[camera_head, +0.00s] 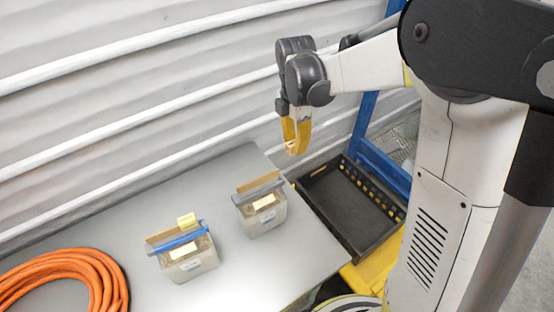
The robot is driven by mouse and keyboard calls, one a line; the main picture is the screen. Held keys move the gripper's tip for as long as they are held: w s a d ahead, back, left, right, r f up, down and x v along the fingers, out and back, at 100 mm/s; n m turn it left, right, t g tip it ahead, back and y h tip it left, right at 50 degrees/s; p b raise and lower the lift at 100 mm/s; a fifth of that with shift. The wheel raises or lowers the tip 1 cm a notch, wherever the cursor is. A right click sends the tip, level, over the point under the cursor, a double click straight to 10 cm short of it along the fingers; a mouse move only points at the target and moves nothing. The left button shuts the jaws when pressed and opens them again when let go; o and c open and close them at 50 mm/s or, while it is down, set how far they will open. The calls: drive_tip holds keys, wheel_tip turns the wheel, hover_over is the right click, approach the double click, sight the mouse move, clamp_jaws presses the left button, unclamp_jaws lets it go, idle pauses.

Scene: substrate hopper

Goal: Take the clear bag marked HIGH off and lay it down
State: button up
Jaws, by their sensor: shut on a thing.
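Two clear bag-like containers with pale labels stand on the grey table. The left one (190,262) has a blue bar across its top and a small yellow tag (187,220). The right one (263,218) has a dark grey bar and a brown strip along its top. The label writing is too small to read, so I cannot tell which is marked HIGH. My gripper (293,147) points down above and to the right of the right container, apart from it. Its yellow fingers are shut on a small pale thing, mostly hidden, that I cannot identify.
A coiled orange hose (75,262) lies at the table's left front. A black tray (345,210) with an empty floor sits beyond the table's right edge. A blue frame (378,158) stands behind it. The grey table (120,228) is bare behind the containers.

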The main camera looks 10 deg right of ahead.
drive_tip(key=w+d+r+p, duration=0.1)
drive_tip(key=d+r+p, duration=0.3)
drive_tip(key=r, duration=0.6)
drive_tip(key=shift+d, duration=0.35)
drive_tip(key=shift+w, duration=0.1)
